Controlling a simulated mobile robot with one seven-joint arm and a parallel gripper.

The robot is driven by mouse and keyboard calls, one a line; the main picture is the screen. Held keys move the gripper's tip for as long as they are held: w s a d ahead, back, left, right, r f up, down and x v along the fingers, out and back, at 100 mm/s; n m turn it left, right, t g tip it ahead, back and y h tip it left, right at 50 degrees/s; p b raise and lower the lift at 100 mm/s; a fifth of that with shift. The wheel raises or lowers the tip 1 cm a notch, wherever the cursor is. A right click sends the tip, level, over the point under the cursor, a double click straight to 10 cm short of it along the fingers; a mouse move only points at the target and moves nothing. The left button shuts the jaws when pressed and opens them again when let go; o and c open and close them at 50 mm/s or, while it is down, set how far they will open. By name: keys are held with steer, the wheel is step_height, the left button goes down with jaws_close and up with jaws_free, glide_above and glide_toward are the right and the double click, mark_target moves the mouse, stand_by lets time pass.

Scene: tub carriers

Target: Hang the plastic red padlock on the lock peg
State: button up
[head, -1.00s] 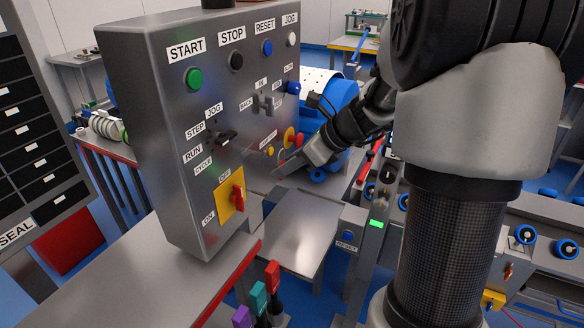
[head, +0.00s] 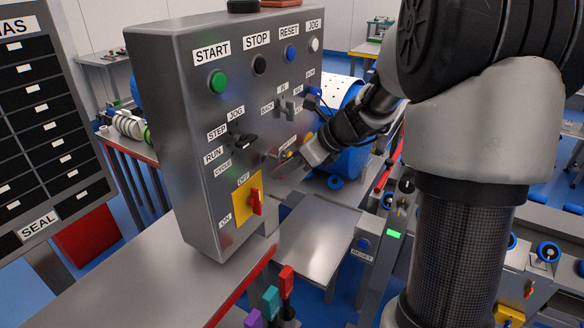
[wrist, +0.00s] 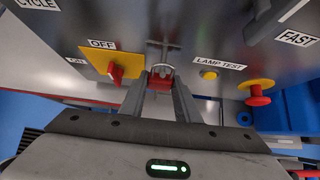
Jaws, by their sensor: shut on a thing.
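My gripper (wrist: 161,90) is shut on the small red padlock (wrist: 160,83), which sits between the fingertips in the wrist view. The padlock's pale metal shackle (wrist: 162,69) points toward the control panel. The lock peg (wrist: 164,44) appears as a thin metal piece on the panel, just beyond the shackle. I cannot tell whether shackle and peg touch. In the head view my gripper (head: 288,172) is close to the panel's lower right face. The padlock is too small and covered to make out there.
The grey control panel (head: 180,130) carries the red rotary switch on a yellow plate (head: 250,200), left of the gripper. The yellow lamp test button (wrist: 209,75) and red mushroom button (wrist: 257,95) are to its right. Coloured levers (head: 270,300) stand below.

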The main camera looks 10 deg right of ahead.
steer(key=shift+b+x, duration=0.3)
steer(key=shift+x, duration=0.7)
steer(key=shift+a+f, duration=0.1)
steer(key=shift+f, duration=0.15)
steer(key=shift+f, duration=0.15)
steer(key=o, duration=1.1)
steer(key=shift+f, duration=0.1)
steer(key=shift+c, duration=0.2)
steer(key=shift+o, duration=0.4)
steer(key=shift+o, duration=0.4)
steer(key=shift+o, duration=1)
steer(key=shift+w+r, duration=0.1)
steer(key=shift+r, duration=0.1)
steer(key=shift+f, duration=0.15)
steer(key=shift+f+b, duration=1.55)
steer(key=shift+f, duration=0.25)
